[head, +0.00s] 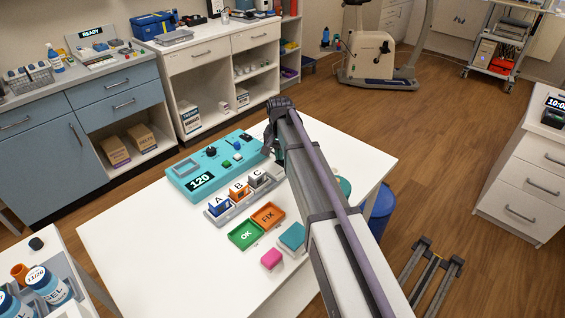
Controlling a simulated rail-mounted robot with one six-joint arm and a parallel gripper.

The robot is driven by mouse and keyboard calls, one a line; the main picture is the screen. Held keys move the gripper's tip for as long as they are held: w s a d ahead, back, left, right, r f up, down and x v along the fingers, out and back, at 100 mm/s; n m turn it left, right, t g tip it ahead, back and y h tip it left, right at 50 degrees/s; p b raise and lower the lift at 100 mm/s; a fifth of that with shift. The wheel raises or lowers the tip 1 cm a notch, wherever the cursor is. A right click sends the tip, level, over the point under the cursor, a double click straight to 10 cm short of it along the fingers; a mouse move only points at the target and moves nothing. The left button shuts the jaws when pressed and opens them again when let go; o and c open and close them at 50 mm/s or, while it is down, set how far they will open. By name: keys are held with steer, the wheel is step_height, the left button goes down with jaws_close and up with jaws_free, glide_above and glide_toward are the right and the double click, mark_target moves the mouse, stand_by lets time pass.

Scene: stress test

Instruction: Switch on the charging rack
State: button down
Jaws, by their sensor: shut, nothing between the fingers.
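A teal panel (190,184) lies on the white table, with a display reading 120, a dark knob (211,151), small green and blue buttons and a black lever near its right end. In front of it a grey rack (233,213) holds blocks marked A, B and C; the arm is close to its right end. I cannot tell whether this rack is the charging rack, and its switch is not clear to me. My gripper (276,153) points down at the right end of the teal panel, shut and empty. Its fingertips are small and partly hidden, so contact is unclear.
A green OK tray (245,235), an orange FIX tray (268,216), a pink block (271,259) and a teal block (291,237) lie at the front of the table. A blue bin (381,212) stands right of it. The table's left front is bare.

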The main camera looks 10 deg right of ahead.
steer(key=shift+f, duration=0.3)
step_height(320, 180, up, 7)
steer(key=p, duration=0.6)
steer(key=shift+r+p, duration=0.1)
steer(key=shift+p, duration=0.3)
steer(key=s+n, duration=0.5)
steer(key=s, duration=2.3)
